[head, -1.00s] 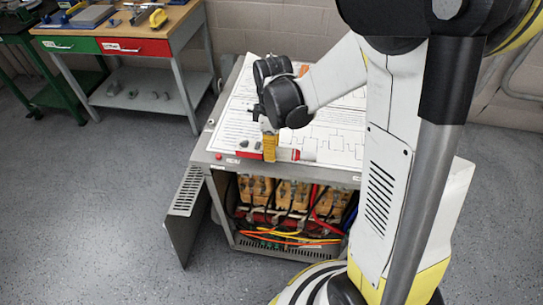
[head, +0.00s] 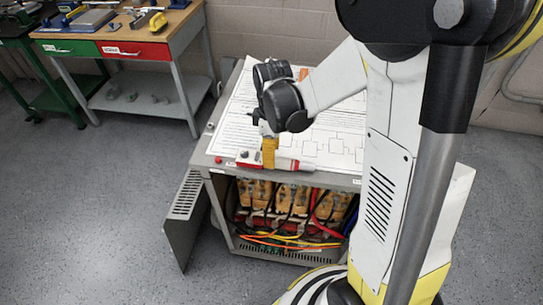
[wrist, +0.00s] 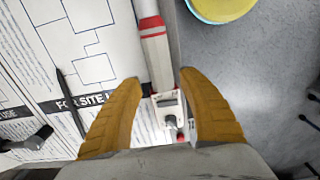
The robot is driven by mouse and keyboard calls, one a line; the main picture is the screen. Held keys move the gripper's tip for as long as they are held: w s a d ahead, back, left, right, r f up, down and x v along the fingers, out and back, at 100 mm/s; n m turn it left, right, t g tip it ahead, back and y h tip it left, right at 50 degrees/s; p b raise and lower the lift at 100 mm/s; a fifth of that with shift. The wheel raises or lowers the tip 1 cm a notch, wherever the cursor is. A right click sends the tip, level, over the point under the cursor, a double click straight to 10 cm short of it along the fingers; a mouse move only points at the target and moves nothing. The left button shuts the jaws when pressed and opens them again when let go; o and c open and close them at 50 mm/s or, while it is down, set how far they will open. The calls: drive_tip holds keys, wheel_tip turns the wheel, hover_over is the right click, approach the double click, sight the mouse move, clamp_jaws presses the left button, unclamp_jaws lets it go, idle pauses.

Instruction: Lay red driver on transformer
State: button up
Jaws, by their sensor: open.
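The transformer is a grey cabinet (head: 208,158) with a printed diagram sheet on top and its front open. The red-and-white driver (head: 288,163) lies along the top's front edge. In the wrist view the driver (wrist: 157,55), white with red bands, runs lengthwise between my fingers. My gripper (head: 268,160) is over the driver, fingers pointing down. In the wrist view my gripper (wrist: 160,85) is open, with its yellow fingers on both sides of the driver and gaps visible. The fingers hide part of the driver in the head view.
The cabinet's door (head: 183,205) stands open at the left. Several orange blocks and coloured wires (head: 290,230) fill the inside. A workbench (head: 135,49) with a red drawer and tools is at the back left. The floor (head: 90,210) at the front left is clear.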

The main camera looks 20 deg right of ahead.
wheel_tip(320, 180, up, 9)
drive_tip(key=p, duration=0.3)
drive_tip(key=s+a+r+m+t, duration=0.3)
drive_tip(key=s+r+m+t, duration=0.4)
drive_tip(key=s+r+m, duration=0.3)
drive_tip(key=shift+s+a+m, duration=0.15)
drive_tip(key=shift+s+m, duration=0.45)
drive_tip(key=shift+s, duration=0.25)
